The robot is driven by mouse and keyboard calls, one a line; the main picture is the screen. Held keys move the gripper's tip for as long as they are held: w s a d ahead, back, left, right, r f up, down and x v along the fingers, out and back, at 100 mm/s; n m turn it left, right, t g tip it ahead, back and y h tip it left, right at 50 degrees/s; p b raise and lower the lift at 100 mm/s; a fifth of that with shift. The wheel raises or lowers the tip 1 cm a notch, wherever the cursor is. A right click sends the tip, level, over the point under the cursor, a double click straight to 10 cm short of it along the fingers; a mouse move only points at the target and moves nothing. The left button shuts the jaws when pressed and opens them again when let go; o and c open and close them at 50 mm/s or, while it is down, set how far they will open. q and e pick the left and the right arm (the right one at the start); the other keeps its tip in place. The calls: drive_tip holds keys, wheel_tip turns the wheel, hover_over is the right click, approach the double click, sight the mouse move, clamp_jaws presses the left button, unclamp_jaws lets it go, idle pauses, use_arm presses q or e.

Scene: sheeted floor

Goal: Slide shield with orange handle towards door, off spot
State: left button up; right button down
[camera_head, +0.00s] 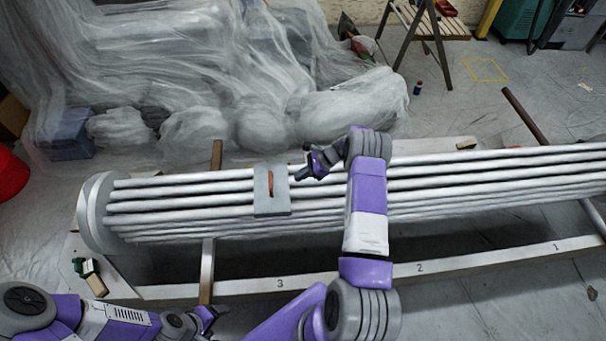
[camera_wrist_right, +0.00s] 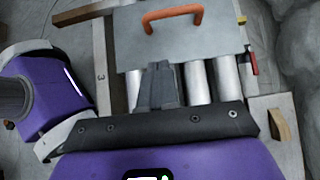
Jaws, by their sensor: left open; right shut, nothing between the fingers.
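The shield, a flat grey plate (camera_head: 263,204) with an orange handle (camera_head: 270,182), lies across the bundle of silvery pipes (camera_head: 150,208), toward their left end. The right wrist view also shows the plate (camera_wrist_right: 205,48) and its handle (camera_wrist_right: 172,16) ahead of the fingers. My right gripper (camera_head: 304,170) is shut and empty, just right of the plate. In the wrist view its fingertips (camera_wrist_right: 158,68) are at the plate's near edge; I cannot tell if they touch it. My left gripper (camera_head: 216,314) is open and empty, low in front of the pipes. No spot shows on the covered pipes.
The pipes rest on a frame with a pale numbered beam (camera_head: 330,278). Clear sheeting covers things behind (camera_head: 220,70). A wooden stool (camera_head: 432,28), a small bottle (camera_head: 417,88) and a yellow floor outline (camera_head: 485,69) are at the back right. No door is clearly visible.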

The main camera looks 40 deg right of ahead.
sight(281, 191)
drive_tip(key=b+x, duration=0.1)
drive_tip(key=x, duration=0.5)
drive_tip(key=shift+s+f, duration=0.1)
drive_tip(key=w+a, duration=0.1)
drive_tip(key=a, duration=0.1)
drive_tip(key=shift+w+a+r+b, duration=0.2)
drive_tip(key=shift+w+a+b, duration=0.15)
drive_tip(key=shift+w+b, duration=0.05)
use_arm(q)
wheel_tip(281, 191, down, 2)
drive_tip(key=shift+f, duration=0.1)
use_arm(e)
drive_tip(key=shift+w+a, duration=0.15)
drive_tip(key=shift+a, duration=0.1)
